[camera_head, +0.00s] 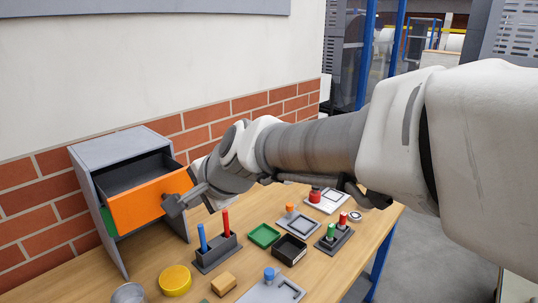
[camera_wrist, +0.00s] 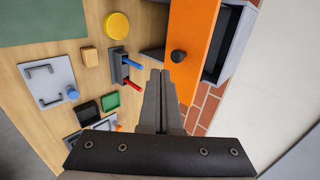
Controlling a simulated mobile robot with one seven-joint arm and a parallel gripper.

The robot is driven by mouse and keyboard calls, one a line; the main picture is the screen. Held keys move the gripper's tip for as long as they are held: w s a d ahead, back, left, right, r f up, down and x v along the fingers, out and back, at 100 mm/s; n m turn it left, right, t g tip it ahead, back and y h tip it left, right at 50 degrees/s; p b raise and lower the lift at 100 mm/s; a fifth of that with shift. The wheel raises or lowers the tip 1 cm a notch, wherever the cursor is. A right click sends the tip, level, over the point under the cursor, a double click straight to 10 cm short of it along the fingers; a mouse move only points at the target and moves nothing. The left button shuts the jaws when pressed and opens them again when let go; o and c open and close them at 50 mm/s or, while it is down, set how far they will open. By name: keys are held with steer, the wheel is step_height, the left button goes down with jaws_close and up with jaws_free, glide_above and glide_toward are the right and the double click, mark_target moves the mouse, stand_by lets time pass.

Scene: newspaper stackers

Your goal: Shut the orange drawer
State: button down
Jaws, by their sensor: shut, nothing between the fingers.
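The orange drawer (camera_head: 150,201) is the upper drawer of a grey cabinet (camera_head: 124,147) and stands pulled out, its inside showing dark grey. Its orange front also shows in the wrist view (camera_wrist: 192,28), with a dark round knob (camera_wrist: 178,56) on it. My gripper (camera_head: 188,200) is shut and empty, right at the drawer front beside the knob. In the wrist view its fingertips (camera_wrist: 161,73) lie together just below the knob in the picture. I cannot tell whether they touch the knob or the front.
A green drawer front (camera_head: 107,220) shows below the orange one. A grey holder (camera_head: 217,253) with blue and red pegs stands close to the cabinet. A yellow disc (camera_head: 175,280), a green tray (camera_head: 264,235) and several small fixtures cover the wooden table. A brick wall runs behind.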

mark_target(148, 183)
steer(key=w+a+f+p, duration=0.1)
steer(key=w+a+f, duration=0.1)
steer(key=w+a, duration=0.2)
steer(key=shift+a+f, duration=0.15)
steer(key=shift+a, duration=0.4)
steer(key=w+a+p, duration=0.6)
steer(key=a, duration=0.1)
steer(key=w+a+p, duration=0.3)
steer(key=a, duration=0.1)
steer(key=shift+p, duration=0.35)
steer(key=shift+s+d, duration=0.1)
